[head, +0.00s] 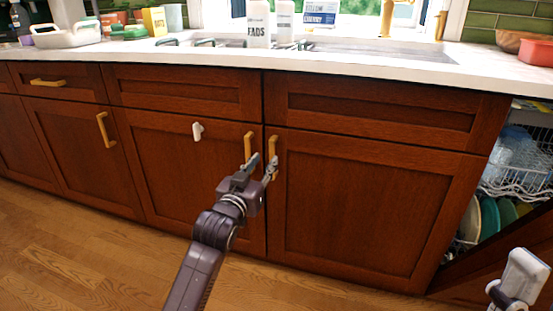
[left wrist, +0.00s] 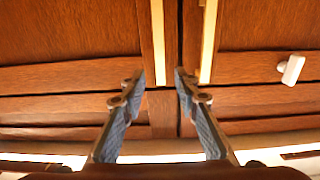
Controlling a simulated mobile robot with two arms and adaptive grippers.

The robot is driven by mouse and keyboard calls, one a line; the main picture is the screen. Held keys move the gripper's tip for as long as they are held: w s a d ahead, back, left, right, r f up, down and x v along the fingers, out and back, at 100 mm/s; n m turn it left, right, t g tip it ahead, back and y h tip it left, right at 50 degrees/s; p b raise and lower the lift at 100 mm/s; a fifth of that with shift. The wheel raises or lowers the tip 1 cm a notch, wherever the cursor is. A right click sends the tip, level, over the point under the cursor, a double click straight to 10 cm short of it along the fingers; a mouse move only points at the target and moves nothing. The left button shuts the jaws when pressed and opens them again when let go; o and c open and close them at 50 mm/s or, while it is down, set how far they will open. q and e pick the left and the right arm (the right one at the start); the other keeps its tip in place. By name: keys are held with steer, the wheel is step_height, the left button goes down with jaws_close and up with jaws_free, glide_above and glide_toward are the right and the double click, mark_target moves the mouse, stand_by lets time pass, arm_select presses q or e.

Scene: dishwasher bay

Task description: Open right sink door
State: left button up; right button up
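The right sink door (head: 365,205) is shut, a reddish wood panel under the counter. Its upright brass handle (head: 273,148) is near its left edge. My left gripper (head: 263,164) is open and empty at the lower end of this handle. In the left wrist view, which is turned over, this handle (left wrist: 157,40) lines up with the gap between the two blue-grey fingers (left wrist: 160,80). I cannot tell whether they touch it. The left door's handle (head: 248,146) is just beside and also shows in the left wrist view (left wrist: 209,40). My right gripper is not clearly seen.
The left sink door (head: 195,175) is shut and bears a white hook (head: 198,131). An open dishwasher with a rack (head: 520,175) and plates stands at the right. A white-grey piece (head: 520,277) shows at lower right. The wooden floor (head: 90,250) at left is clear.

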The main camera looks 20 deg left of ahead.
mark_target(271, 151)
arm_select(q)
steer(key=shift+w+d+b, duration=0.1)
steer(key=shift+w+b, duration=1.35)
steer(key=shift+w, duration=2.3)
jaws_close()
